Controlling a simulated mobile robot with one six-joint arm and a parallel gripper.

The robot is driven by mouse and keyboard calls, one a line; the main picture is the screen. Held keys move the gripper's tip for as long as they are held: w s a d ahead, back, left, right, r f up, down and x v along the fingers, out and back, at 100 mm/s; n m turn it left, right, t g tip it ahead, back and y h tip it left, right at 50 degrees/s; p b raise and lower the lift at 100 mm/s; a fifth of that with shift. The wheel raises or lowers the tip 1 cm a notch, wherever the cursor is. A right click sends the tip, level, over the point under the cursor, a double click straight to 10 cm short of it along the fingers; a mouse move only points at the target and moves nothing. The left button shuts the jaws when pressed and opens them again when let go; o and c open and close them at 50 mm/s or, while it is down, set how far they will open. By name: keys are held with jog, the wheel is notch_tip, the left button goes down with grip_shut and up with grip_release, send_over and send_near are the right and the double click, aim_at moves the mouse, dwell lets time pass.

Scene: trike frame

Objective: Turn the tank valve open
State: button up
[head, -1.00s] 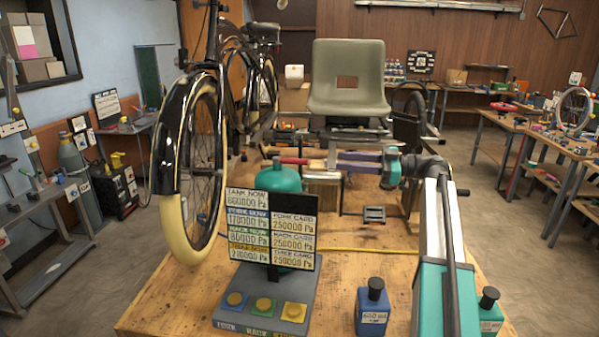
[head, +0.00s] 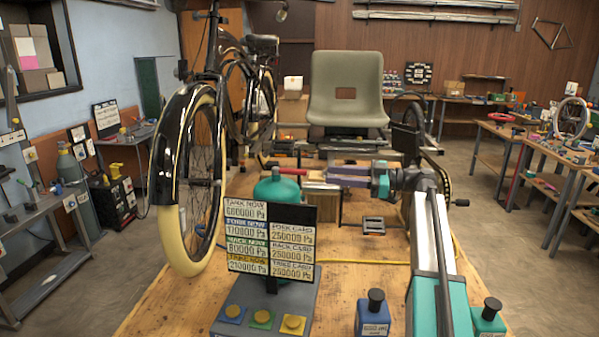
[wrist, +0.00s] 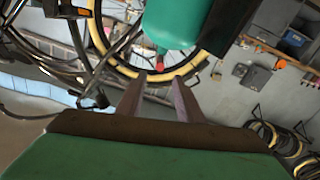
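The teal tank (head: 275,187) stands on the bench behind a black sign with pressure figures, which hides most of its body. A red bar (head: 290,171), which looks like the valve handle, lies by the tank's top, pointing right. My gripper (head: 312,173) comes in from the right at the height of the tank's top, close to the red bar. In the wrist view its two brownish fingers (wrist: 158,78) are apart, with a gap between them. The tank (wrist: 175,20) is just beyond the tips, and a small red spot (wrist: 165,66) shows near the gap. Contact cannot be told.
A bicycle wheel (head: 190,180) stands left of the tank. A grey seat (head: 346,88) is behind.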

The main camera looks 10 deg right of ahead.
aim_at(300, 172)
jog(key=p+x, duration=0.3)
jog(key=x, duration=0.8)
jog(key=shift+a, duration=0.1)
grip_shut()
